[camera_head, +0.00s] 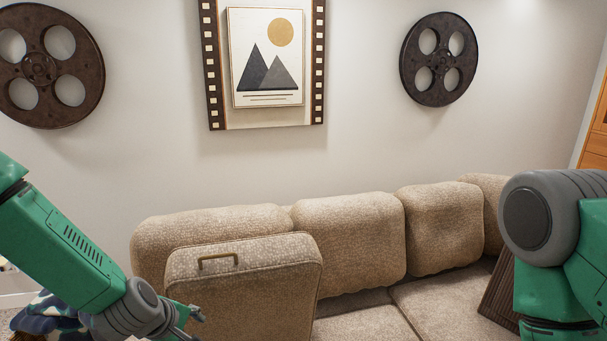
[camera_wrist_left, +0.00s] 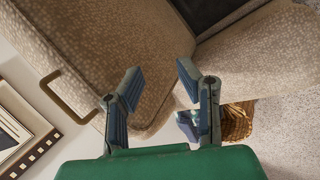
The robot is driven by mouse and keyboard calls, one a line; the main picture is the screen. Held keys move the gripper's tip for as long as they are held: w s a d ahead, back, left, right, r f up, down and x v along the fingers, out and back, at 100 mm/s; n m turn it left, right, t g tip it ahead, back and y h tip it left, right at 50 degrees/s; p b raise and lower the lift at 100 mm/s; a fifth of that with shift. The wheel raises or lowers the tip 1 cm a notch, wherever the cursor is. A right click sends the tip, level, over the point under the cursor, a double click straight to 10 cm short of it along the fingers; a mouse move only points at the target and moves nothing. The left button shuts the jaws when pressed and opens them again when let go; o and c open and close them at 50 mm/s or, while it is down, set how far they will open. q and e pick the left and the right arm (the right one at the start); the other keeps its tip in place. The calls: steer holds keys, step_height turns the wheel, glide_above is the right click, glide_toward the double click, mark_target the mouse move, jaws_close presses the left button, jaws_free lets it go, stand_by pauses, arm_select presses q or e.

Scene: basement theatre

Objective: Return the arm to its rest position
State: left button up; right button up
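My left arm (camera_head: 65,245) comes in from the left in the head view, green with grey joints, and slopes down to the right. My left gripper (camera_head: 192,325) is at the lower edge of that view, in front of the beige sofa piece (camera_head: 260,275) with a brass handle (camera_head: 218,262). In the left wrist view my left gripper (camera_wrist_left: 158,82) has its two blue-padded fingers apart with nothing between them. The brass handle (camera_wrist_left: 65,98) is left of the fingers there, clear of them. My right arm (camera_head: 560,245) is bent at the right edge; its gripper is out of view.
A long beige sofa (camera_head: 350,240) runs along the wall. A blue patterned cloth and a woven basket (camera_wrist_left: 236,122) are beyond the fingers in the wrist view. A dark slatted panel (camera_head: 500,295) is beside my right arm. A framed picture (camera_head: 266,60) and film reels hang on the wall.

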arm_select(q)
steer(key=s+f+m+g+y+b, duration=0.1)
steer(key=s+f+m+g+b, duration=0.45)
steer(key=s+f, duration=1)
steer(key=s+a+f+m+b, duration=0.1)
steer(key=s+f+m, duration=0.2)
steer(key=s, duration=0.6)
steer(key=s+a+f+m+b, duration=0.2)
steer(key=s+f+m, duration=0.2)
steer(key=s+m, duration=0.2)
steer(key=s, duration=0.2)
steer(key=shift+s+a+y, duration=0.25)
steer(key=shift+s+y, duration=0.1)
steer(key=shift+y, duration=0.05)
steer(key=shift+w+m+g, duration=0.15)
steer(key=shift+m+g, duration=0.1)
